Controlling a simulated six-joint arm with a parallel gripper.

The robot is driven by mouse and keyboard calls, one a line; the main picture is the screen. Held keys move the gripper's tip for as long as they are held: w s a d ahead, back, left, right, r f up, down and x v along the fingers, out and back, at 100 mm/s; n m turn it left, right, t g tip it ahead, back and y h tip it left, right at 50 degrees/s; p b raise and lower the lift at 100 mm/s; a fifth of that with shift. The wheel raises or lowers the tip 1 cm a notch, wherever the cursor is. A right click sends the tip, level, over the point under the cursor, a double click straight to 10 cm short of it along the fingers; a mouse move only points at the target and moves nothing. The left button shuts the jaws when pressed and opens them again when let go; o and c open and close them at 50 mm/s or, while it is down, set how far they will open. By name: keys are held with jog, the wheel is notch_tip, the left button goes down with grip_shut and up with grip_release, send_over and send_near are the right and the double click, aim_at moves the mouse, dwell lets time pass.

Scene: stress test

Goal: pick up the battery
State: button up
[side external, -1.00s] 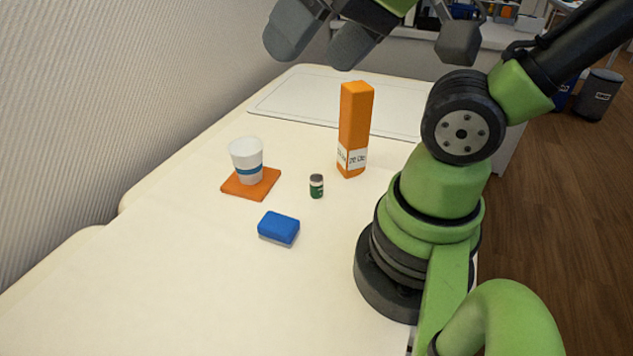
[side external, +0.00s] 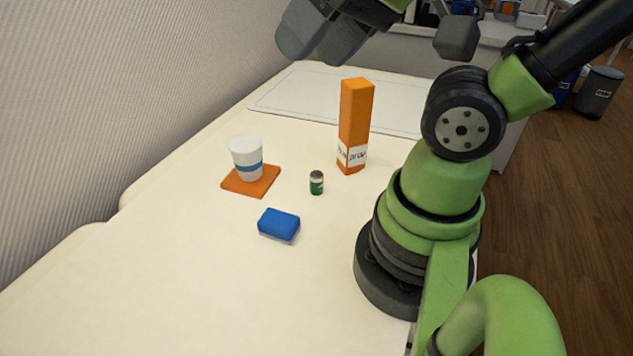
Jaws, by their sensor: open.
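The battery (side external: 316,183) is a small green cylinder with a dark and silvery top. It stands upright on the cream table, left of the tall orange box and above the blue block in the picture. My gripper (side external: 318,45) is at the top of the side view, high above the table and well clear of the battery. Its two grey fingers partly overlap from this angle, and nothing shows between them. It is open.
A white cup (side external: 246,157) with a blue band stands on an orange coaster (side external: 234,184). A tall orange box (side external: 355,122) stands close behind the battery. A blue block (side external: 279,224) lies in front. A white sheet (side external: 290,97) lies farther back. The table's front left is clear.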

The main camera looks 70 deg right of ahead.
jog(key=w+d+f+g+h, duration=0.2)
jog(key=w+d+f+g, duration=0.1)
jog(key=w+d+f, duration=0.2)
jog(key=n+g, duration=0.1)
jog(key=g, duration=0.2)
send_over(317, 174)
jog(key=a, duration=0.1)
notch_tip(317, 174, down, 12)
jog(key=shift+n+g, duration=0.4)
jog(key=shift+g, duration=0.2)
jog(key=f, duration=0.4)
jog(key=d+f, duration=0.1)
jog(key=f, duration=0.2)
jog(key=shift+f, duration=3.25)
jog(key=c, duration=1)
jog(key=shift+r, duration=0.1)
